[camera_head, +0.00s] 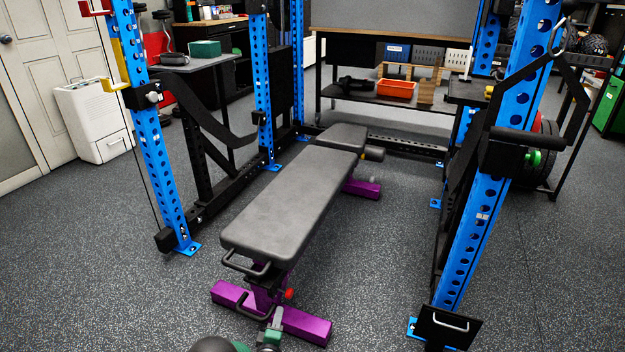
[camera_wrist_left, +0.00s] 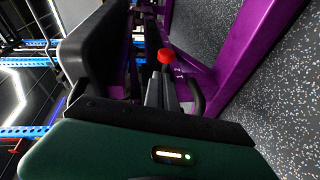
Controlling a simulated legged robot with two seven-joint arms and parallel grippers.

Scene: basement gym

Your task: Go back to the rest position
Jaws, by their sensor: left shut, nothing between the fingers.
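My left gripper (camera_head: 277,313) shows at the bottom edge of the head view, in front of the near end of the bench. It is shut and empty. In the left wrist view my left gripper's grey fingers (camera_wrist_left: 160,88) are together, pointing toward the bench's purple frame (camera_wrist_left: 228,70) and a red knob (camera_wrist_left: 167,56). I cannot tell the exact gap between the fingers and the frame. My right gripper is in neither view.
A weight bench with a grey pad (camera_head: 295,195) and purple feet (camera_head: 305,325) stands close in front. Blue rack uprights (camera_head: 160,150) and (camera_head: 480,220) flank it. A black plate with a handle (camera_head: 445,327) is low at right. Speckled floor (camera_head: 110,270) is clear at left.

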